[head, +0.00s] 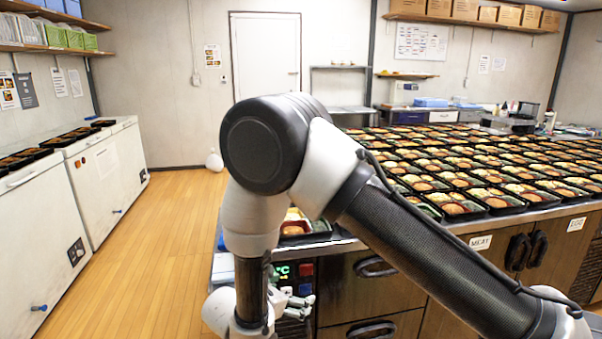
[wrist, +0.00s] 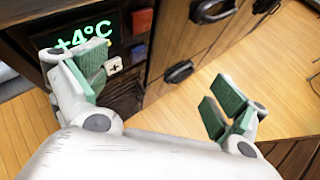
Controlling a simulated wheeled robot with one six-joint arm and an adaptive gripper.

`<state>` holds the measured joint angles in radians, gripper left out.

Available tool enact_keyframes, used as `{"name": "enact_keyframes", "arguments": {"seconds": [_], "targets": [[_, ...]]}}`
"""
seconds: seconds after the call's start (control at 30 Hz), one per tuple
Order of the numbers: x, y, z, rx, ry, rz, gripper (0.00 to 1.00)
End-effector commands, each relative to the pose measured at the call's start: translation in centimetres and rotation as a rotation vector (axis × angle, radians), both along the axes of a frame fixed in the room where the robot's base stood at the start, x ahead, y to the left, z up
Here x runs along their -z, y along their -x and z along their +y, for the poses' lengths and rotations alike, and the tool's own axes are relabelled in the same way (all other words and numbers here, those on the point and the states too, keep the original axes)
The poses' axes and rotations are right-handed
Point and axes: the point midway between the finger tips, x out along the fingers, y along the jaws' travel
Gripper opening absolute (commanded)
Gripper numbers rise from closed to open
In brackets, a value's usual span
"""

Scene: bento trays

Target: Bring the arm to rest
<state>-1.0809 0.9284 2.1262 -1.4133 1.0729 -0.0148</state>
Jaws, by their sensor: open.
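My arm (head: 400,220) is bent in the head view, its elbow high in the middle and its forearm hanging down in front of the counter. My gripper (head: 290,303) is low by the counter's front, partly hidden by my own wrist. In the wrist view my gripper (wrist: 155,85) is open, with its green-padded fingers wide apart and nothing between them. Beyond the fingers is the counter's front, with a +4°C display (wrist: 83,33) near the left finger. I cannot tell whether that finger touches the panel.
Many filled bento trays (head: 465,207) cover the counter top. Drawer handles (head: 375,266) stick out from its front, close to my gripper. White chest freezers (head: 45,215) line the left wall. The wooden floor (head: 165,235) between is clear.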

Motion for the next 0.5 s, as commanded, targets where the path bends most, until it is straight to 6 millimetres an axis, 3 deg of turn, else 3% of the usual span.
{"name": "enact_keyframes", "arguments": {"seconds": [0.03,0.17,0.3,0.5], "targets": [[-2.3,-0.3,-2.4,0.109,-0.043,-0.006,0.97],[-8.4,0.4,-10.3,0.468,-0.19,-0.017,0.97],[-14.0,3.3,-18.2,0.858,-0.387,-0.03,0.97],[-19.9,9.2,-26.0,1.333,-0.706,-0.054,0.97]]}}
